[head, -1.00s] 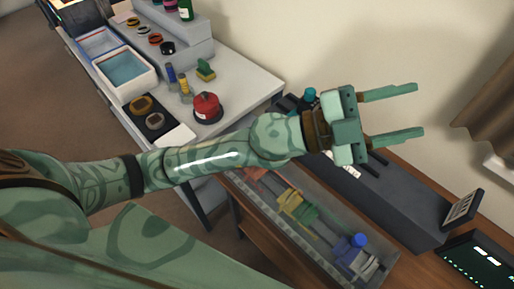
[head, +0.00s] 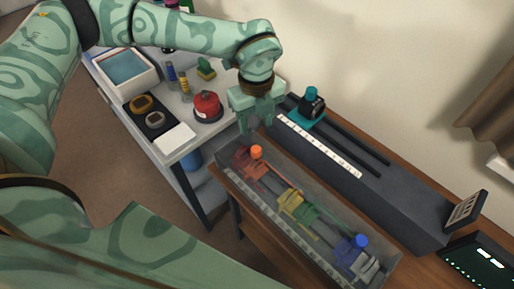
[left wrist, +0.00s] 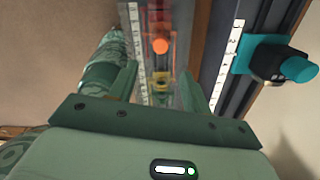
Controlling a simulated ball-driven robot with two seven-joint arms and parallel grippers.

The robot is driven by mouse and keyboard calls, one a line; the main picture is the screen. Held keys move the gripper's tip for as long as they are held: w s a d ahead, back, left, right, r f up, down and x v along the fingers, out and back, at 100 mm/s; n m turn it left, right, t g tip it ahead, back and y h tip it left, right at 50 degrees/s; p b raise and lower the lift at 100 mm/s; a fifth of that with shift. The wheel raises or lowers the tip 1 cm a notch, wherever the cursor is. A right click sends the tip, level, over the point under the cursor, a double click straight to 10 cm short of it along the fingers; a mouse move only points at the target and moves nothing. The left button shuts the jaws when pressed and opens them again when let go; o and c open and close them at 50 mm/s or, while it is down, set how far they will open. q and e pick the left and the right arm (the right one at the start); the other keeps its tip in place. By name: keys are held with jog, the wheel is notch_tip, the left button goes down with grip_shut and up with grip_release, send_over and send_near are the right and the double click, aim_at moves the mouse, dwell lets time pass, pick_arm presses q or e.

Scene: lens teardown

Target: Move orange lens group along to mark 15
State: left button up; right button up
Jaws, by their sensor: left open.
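The orange lens group (head: 257,152) is a red-orange carriage with a round orange knob, at the left end of a clear-walled rail tray (head: 324,262). It also shows in the left wrist view (left wrist: 161,46), ahead between the fingers. A white scale (head: 285,228) runs along the tray's near side; its numbers are too small to read, so I cannot tell mark 15. My left gripper (head: 256,122) points down, open and empty, above and behind the tray's left end, apart from the knob. It also shows in the left wrist view (left wrist: 160,80). My right gripper is out of view.
Yellow (head: 293,200), green (head: 308,214) and blue (head: 350,247) groups sit farther right in the tray. Behind it stands a dark rail bench (head: 400,205) with a teal-and-black carriage (head: 309,108). A white side table holds a red pot-like object (head: 207,106).

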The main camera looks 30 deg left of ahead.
aim_at(257, 150)
pick_arm(q)
notch_tip(257, 150, down, 11)
jog(key=shift+f+b, duration=0.1)
jog(key=shift+b, duration=0.75)
